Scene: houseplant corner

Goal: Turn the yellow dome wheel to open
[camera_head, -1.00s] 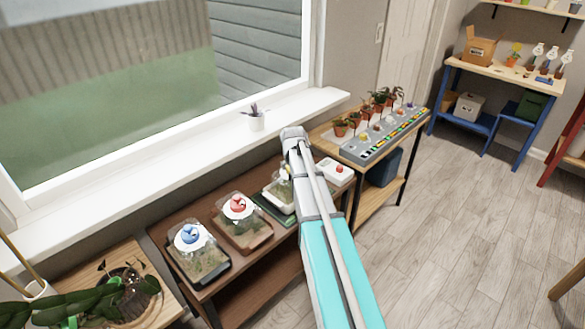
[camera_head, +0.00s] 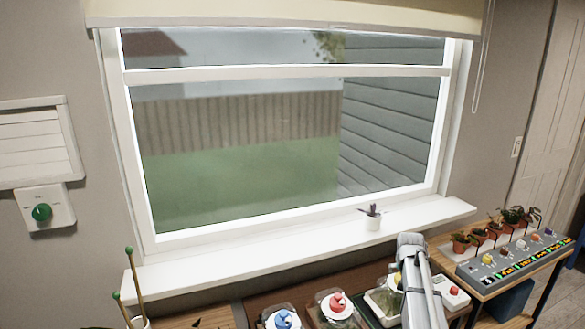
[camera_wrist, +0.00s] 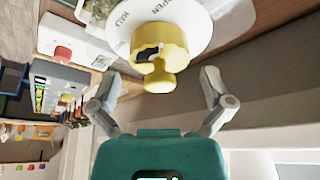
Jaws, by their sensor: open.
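The yellow dome wheel (camera_wrist: 160,55) fills the upper middle of the wrist view. A notched rim and a knob pointing toward my gripper show. My gripper (camera_wrist: 160,84) is open, with one finger on each side of the knob end and clear gaps to both. In the head view the yellow wheel (camera_head: 397,281) is partly covered by my arm, which also hides my gripper.
Domes with a blue wheel (camera_head: 284,319) and a red wheel (camera_head: 337,302) stand left of the yellow one. A white box with a red button (camera_head: 453,290) is close on its right. A control panel (camera_head: 515,258) with small pots lies beyond. The windowsill (camera_head: 300,252) runs behind.

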